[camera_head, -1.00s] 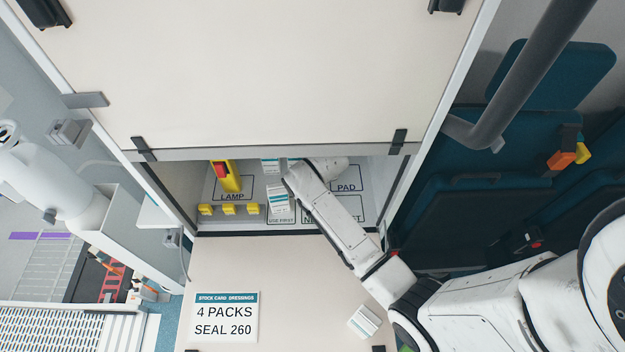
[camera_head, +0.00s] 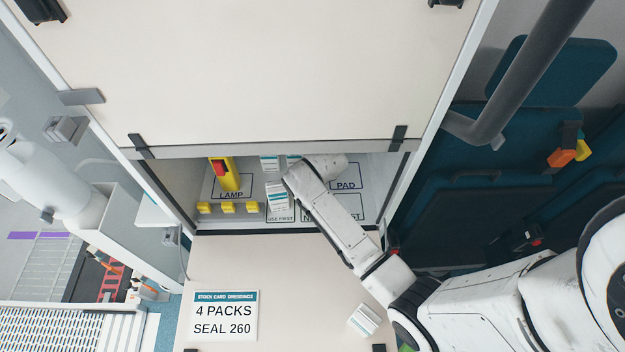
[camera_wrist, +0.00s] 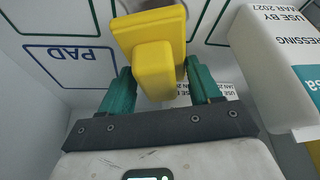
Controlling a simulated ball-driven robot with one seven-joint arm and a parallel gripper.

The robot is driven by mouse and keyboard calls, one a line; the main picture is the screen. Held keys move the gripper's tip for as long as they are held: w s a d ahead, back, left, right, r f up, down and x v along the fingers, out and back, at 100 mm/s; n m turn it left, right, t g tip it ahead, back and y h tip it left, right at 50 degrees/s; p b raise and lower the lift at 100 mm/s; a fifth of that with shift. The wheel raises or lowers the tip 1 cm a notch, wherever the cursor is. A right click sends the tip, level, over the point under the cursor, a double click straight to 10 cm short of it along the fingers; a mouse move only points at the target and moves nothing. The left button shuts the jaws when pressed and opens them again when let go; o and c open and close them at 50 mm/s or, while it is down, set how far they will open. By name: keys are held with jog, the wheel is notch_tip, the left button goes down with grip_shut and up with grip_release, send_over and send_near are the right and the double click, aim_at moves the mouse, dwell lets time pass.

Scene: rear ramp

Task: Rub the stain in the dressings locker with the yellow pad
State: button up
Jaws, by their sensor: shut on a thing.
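My gripper (camera_wrist: 160,82) is shut on the yellow pad (camera_wrist: 152,42), with a teal finger on each side of its grip block. The pad's wide face points away from the wrist, towards the locker floor; I cannot tell whether it touches. A greyish-brown patch, likely the stain (camera_wrist: 133,5), shows at the top edge of the wrist view and is partly hidden by the pad. In the head view my arm reaches into the dressings locker (camera_head: 378,172), and my wrist hides the gripper, pad and stain.
A white dressing pack (camera_wrist: 285,65) stands close on the right in the wrist view. The yellow lamp (camera_head: 230,176) and several small yellow blocks (camera_head: 228,207) are on the locker's left. The raised door (camera_head: 270,80) overhangs. Another pack (camera_head: 364,320) lies in front. The PAD outline (camera_wrist: 70,65) is empty.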

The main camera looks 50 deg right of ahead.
jog(key=shift+f+b, duration=0.3)
jog(key=shift+f, duration=0.25)
jog(key=shift+s+a+r+p, duration=0.2)
jog(key=shift+s+a+p, duration=0.65)
jog(key=shift+a+p, duration=0.25)
jog(key=shift+s+a+f+p, duration=0.1)
jog(key=shift+s+a+p, duration=0.4)
jog(key=shift+s+a, duration=0.3)
jog(key=shift+s+a+f+p, duration=0.1)
jog(key=shift+s+a+p, duration=0.45)
jog(key=shift+a, duration=0.4)
jog(key=shift+w+d+b, duration=0.3)
jog(key=shift+w+d, duration=0.8)
jog(key=shift+d, duration=0.35)
jog(key=shift+w+d+b, duration=0.25)
jog(key=shift+w+d, duration=0.85)
jog(key=shift+d, duration=0.3)
